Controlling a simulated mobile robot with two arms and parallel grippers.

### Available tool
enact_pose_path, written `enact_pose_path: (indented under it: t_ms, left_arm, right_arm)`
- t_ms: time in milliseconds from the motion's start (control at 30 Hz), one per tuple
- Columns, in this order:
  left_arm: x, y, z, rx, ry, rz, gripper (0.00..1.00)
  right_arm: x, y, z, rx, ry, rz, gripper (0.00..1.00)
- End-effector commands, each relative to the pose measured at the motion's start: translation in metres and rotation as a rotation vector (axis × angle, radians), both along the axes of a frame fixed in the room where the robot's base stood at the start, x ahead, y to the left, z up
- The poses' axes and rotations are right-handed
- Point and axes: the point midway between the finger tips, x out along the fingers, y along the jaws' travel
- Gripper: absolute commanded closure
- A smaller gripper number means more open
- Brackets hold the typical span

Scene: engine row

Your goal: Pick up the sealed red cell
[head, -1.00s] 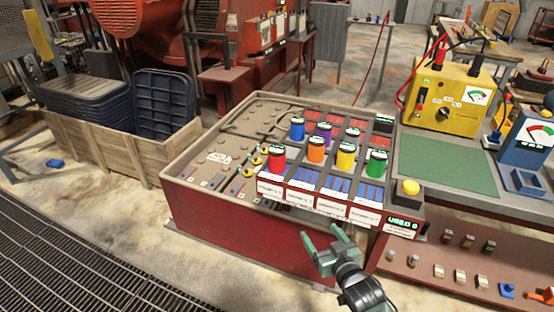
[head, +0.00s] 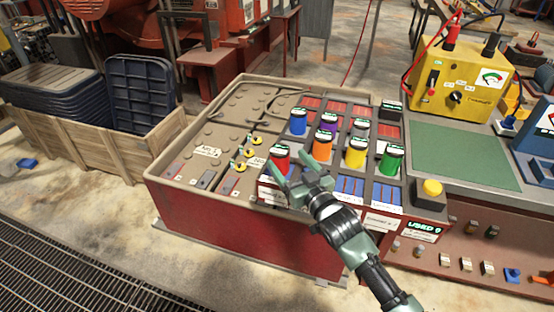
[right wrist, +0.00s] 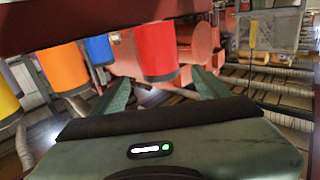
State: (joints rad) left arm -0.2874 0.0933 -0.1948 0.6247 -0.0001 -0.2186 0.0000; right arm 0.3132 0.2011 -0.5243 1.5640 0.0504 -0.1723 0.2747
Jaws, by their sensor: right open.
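The red cell (head: 280,156) stands upright at the front left of the rack of coloured cells, with a dark top. In the head view my right gripper (head: 293,174) is open just in front of it and covers its lower part. In the right wrist view the red cell (right wrist: 157,50) hangs between and beyond the two open fingers (right wrist: 160,92), a little left of the right finger. I cannot tell whether the fingers touch it. My left gripper is not in view.
An orange cell (head: 322,146) stands close to the right of the red one. Blue (head: 298,122), yellow (head: 355,153) and green (head: 391,160) cells stand nearby. Yellow-topped terminals (head: 247,153) lie to the left. A yellow button (head: 431,188) sits at the right corner.

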Motion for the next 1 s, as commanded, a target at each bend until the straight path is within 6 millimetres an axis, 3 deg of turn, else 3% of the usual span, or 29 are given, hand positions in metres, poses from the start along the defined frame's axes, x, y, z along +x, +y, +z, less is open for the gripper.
enact_pose_path:
  t_ms: [100,233,433,600,700,767,1000]
  left_arm:
    - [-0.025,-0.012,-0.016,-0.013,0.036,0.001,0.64]
    - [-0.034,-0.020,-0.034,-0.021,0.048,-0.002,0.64]
    - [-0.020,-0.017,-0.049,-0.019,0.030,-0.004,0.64]
    - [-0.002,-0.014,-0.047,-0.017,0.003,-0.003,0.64]
    - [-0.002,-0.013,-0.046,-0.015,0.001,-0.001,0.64]
    - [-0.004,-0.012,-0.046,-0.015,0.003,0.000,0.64]
    - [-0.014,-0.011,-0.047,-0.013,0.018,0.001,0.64]
  right_arm:
    - [0.012,0.006,-0.004,0.000,-0.002,0.000,0.25]
    - [0.027,0.015,-0.006,0.001,-0.003,0.000,0.25]
    - [0.047,0.025,-0.004,0.000,-0.002,0.000,0.25]
    - [0.050,0.027,-0.001,0.000,0.000,0.000,0.25]
    - [0.050,0.026,-0.001,0.000,0.000,0.000,0.25]
    - [0.050,0.026,-0.001,0.000,0.000,0.000,0.36]
    - [0.049,0.026,-0.001,0.000,0.000,0.000,1.00]
